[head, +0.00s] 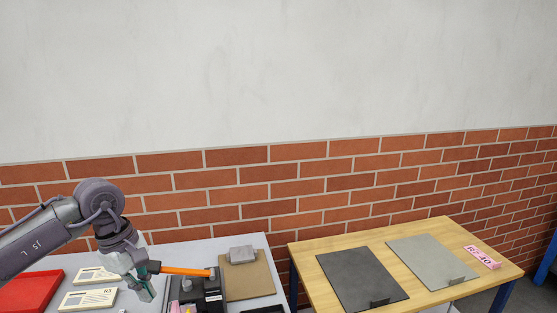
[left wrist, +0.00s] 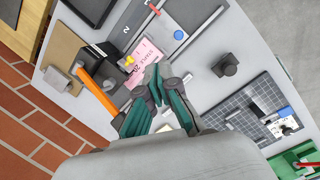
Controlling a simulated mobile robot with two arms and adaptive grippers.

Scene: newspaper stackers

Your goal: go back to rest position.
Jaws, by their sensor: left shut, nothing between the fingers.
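My left gripper (head: 147,283) is over the grey table at the lower left of the head view. It is shut and empty, with its green-lined fingers together. An orange bar-like handle (head: 185,271) lies beside the fingertips, running right to a black device (head: 212,290). In the left wrist view my gripper (left wrist: 152,98) is above the table and the orange handle (left wrist: 97,92) is just left of the fingers. I cannot tell if they touch. My right gripper is not in view.
White cards (head: 88,299) and a red tray (head: 25,292) lie at the left. A brown board (head: 250,284) bears a grey block (head: 242,255). A wooden table (head: 430,228) at the right holds a dark panel (head: 362,279) and a grey panel (head: 432,261). A brick wall (head: 300,180) stands behind.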

